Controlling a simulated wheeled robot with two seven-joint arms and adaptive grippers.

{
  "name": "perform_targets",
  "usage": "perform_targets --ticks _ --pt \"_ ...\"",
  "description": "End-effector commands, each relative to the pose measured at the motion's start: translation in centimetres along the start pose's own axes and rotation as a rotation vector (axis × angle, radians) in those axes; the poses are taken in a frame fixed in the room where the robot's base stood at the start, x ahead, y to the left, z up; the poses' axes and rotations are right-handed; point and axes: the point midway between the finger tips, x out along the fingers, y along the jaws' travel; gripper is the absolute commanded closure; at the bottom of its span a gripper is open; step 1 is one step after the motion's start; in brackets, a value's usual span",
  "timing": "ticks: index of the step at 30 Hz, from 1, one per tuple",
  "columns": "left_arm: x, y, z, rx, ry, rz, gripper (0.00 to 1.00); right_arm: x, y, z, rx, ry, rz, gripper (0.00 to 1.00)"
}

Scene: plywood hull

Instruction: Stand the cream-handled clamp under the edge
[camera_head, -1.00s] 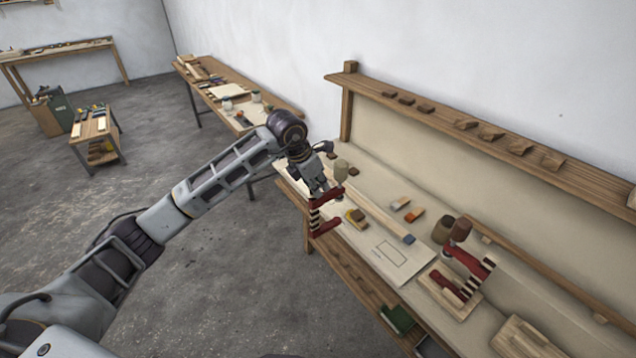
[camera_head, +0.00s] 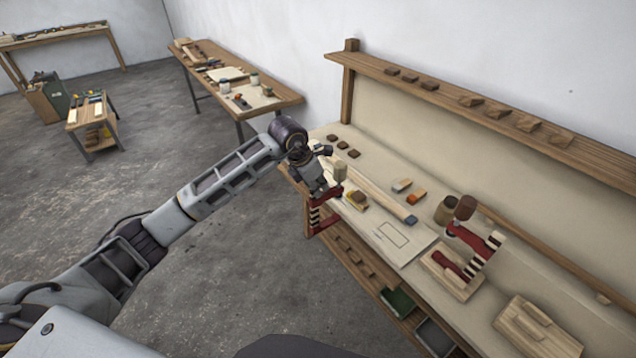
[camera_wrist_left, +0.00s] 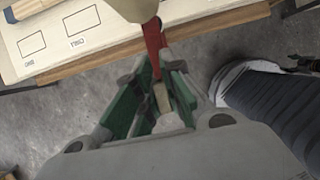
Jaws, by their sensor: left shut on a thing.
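The cream-handled clamp is in my left gripper. My left gripper (camera_head: 324,190) is shut on the clamp. In the left wrist view the green-padded fingers (camera_wrist_left: 158,92) close around the clamp's bar, with the red arm (camera_wrist_left: 152,42) and cream handle (camera_wrist_left: 133,8) beyond. Whether the clamp touches the bench edge I cannot tell. The pale board (camera_head: 408,252) with drawn outlines lies along the bench edge. My right gripper is out of view.
Small blocks (camera_head: 416,197) and a long pale strip (camera_head: 375,196) lie on the bench. A lower shelf (camera_head: 362,262) holds bins.

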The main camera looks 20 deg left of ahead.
Motion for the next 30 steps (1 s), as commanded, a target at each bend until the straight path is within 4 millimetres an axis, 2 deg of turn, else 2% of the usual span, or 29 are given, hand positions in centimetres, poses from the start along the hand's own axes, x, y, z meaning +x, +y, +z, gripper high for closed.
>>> perform_targets --ticks 6,12,30 --pt "1.8 0.0 -0.7 -0.001 -0.004 -0.001 1.0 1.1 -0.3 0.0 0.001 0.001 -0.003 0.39" --pt "2.8 0.0 -1.1 0.0 -0.004 0.001 1.0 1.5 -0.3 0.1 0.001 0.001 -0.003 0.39" --pt "3.1 0.0 -1.2 0.0 -0.004 0.001 1.0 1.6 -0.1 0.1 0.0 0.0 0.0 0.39"
